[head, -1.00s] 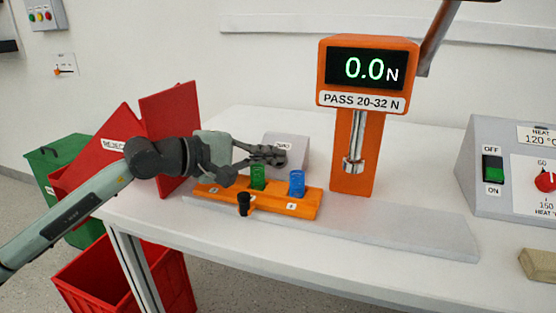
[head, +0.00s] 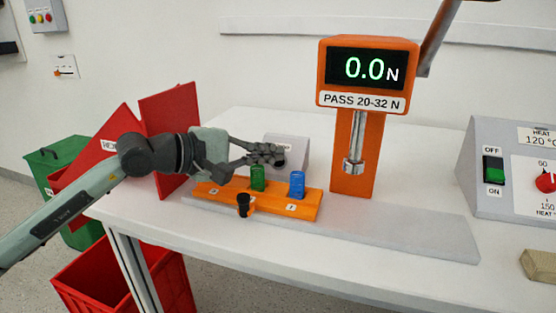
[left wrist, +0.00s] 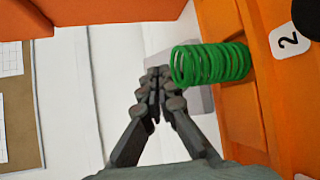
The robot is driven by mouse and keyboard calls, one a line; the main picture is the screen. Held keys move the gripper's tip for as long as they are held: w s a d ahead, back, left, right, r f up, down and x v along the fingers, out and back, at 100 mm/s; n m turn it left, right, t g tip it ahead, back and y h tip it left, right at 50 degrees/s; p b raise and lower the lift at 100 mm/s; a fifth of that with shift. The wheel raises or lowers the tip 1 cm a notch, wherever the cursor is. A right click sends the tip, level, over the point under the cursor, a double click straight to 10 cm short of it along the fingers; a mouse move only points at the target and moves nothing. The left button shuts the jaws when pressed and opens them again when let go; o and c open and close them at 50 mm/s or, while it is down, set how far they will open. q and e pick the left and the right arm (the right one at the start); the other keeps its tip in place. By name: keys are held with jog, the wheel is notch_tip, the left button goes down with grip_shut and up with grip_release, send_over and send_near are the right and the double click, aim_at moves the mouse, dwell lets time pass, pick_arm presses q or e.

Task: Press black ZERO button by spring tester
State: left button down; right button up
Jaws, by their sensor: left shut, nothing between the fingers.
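The orange spring tester (head: 352,150) stands on the table and its display reads 0.0 N. A small grey box (head: 296,146) sits left of it, behind the spring holder. My left gripper (head: 272,154) is shut and empty, with its fingertips in front of this box and covering much of its face. The black ZERO button cannot be clearly made out there; I cannot tell whether the fingertips touch it. In the left wrist view, the shut fingertips (left wrist: 158,80) overlap the grey box (left wrist: 198,103), beside the green spring (left wrist: 212,63). My right gripper is not in view.
The orange holder (head: 268,206) carries a green spring (head: 258,178) and a blue spring (head: 297,184) just below and right of the gripper. A red bin (head: 172,130) stands left. A heater panel (head: 515,175) stands right.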

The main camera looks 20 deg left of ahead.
pick_arm(q)
jog(key=shift+s+r, duration=1.6)
jog(key=shift+r, duration=0.3)
